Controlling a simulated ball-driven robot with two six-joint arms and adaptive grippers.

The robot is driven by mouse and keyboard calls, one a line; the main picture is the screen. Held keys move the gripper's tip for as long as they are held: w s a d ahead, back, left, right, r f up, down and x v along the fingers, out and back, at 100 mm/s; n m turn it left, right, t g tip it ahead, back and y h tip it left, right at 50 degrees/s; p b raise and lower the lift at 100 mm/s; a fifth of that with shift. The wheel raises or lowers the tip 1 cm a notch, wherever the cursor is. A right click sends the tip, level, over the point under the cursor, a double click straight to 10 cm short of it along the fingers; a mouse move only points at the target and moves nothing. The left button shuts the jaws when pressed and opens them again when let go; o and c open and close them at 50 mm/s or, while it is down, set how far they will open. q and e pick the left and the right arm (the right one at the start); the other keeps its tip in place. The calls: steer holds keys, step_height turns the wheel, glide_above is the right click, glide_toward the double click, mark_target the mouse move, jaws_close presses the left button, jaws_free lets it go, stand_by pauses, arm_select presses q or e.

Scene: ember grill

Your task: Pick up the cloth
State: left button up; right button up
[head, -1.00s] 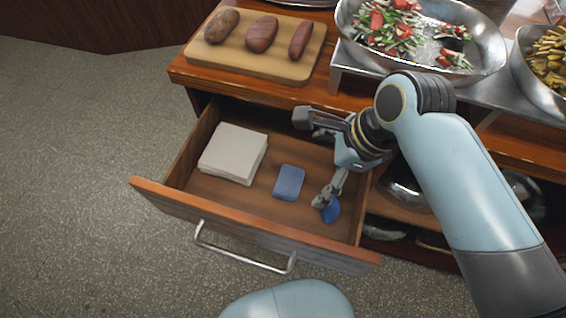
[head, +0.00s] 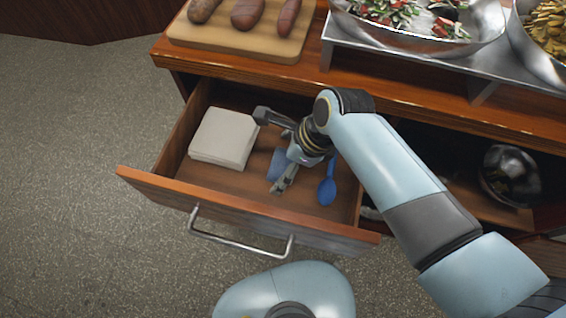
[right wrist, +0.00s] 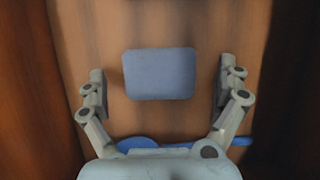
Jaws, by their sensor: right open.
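The cloth, a small blue folded rectangle (head: 276,163), lies flat on the floor of the open drawer (head: 160,190). In the head view my right gripper (head: 284,178) is over it and hides part of it. In the right wrist view the cloth (right wrist: 159,74) lies between the two spread fingers of the right gripper (right wrist: 162,72), with a gap on each side. The right gripper is open and empty. My left gripper is not in view.
A blue spoon (head: 327,185) lies in the drawer right of the cloth. A white stack of napkins (head: 223,138) lies at its left. The drawer walls are close around. Above are the counter (head: 270,70), a board with sausages (head: 240,42) and a metal pan (head: 430,38).

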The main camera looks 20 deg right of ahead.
steer(key=shift+c, duration=0.7)
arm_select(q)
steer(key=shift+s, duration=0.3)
arm_select(e)
steer(key=c, duration=0.9)
steer(key=shift+c, duration=0.2)
steer(key=p+v, duration=0.2)
steer(key=p, duration=0.1)
steer(key=a+p+v, duration=0.1)
steer(key=p+v, duration=0.2)
steer(key=p, duration=0.1)
steer(key=shift+w+r, duration=0.2)
steer(key=shift+r, duration=0.2)
arm_select(q)
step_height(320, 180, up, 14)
steer(key=p, duration=0.7)
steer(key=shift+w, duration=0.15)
arm_select(e)
steer(key=s+d+r, duration=0.5)
steer(key=s+d, duration=0.2)
steer(key=s, duration=0.1)
steer(key=shift+s+r, duration=0.25)
steer(key=shift+r, duration=0.05)
